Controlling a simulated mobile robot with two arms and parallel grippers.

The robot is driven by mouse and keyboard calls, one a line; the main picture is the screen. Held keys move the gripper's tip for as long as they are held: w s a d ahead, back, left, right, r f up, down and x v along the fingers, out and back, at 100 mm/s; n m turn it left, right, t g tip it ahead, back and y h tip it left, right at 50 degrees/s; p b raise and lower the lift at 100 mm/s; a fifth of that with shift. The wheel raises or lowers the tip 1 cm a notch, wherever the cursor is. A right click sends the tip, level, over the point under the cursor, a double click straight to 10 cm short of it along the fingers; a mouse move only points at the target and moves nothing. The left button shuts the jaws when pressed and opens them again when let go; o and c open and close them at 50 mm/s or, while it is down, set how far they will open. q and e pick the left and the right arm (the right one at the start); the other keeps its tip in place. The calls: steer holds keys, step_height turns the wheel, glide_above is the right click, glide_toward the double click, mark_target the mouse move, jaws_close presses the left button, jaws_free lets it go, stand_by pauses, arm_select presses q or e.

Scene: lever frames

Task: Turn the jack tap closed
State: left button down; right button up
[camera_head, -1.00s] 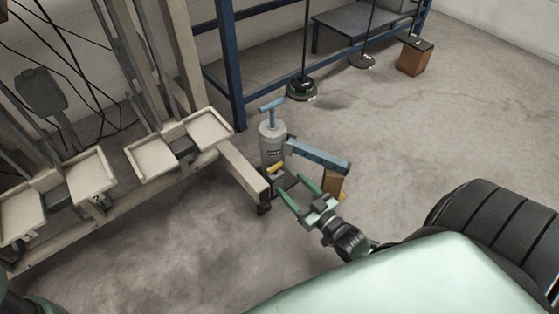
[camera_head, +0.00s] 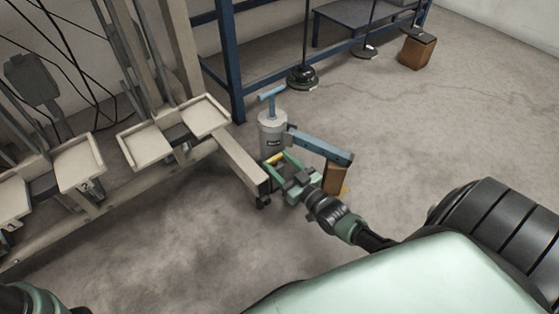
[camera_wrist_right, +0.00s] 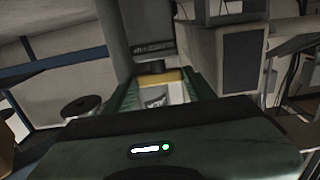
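The jack (camera_head: 272,138) is a grey upright cylinder with a blue T-shaped handle on top and a blue arm sticking out to the right. It stands on the floor at the end of a beige beam. Its yellow tap (camera_head: 276,158) sits low on the front side and also shows as a yellow bar in the right wrist view (camera_wrist_right: 168,76). My right gripper (camera_head: 277,159) is open, its green fingers apart on either side of the tap. I cannot tell whether they touch it. My left gripper is out of view; only a bit of that arm shows bottom left.
The beige frame (camera_head: 240,165) with trays stands close on the left. A wooden block (camera_head: 335,178) is under the blue arm's outer end. A blue rack (camera_head: 229,60) stands behind. A brown box (camera_head: 416,53) is at back right.

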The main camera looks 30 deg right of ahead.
steer(key=c, duration=0.6)
steer(key=shift+o, duration=0.2)
steer(key=shift+r+m+h+p, duration=0.3)
steer(key=shift+h+p, duration=0.1)
steer(key=shift+p, duration=0.4)
steer(key=shift+a+f+m+h+p, duration=0.15)
steer(key=shift+f+m+h+p, duration=0.1)
steer(key=shift+m+h+p, duration=0.35)
steer(key=o, duration=1.1)
steer(key=shift+f, duration=0.1)
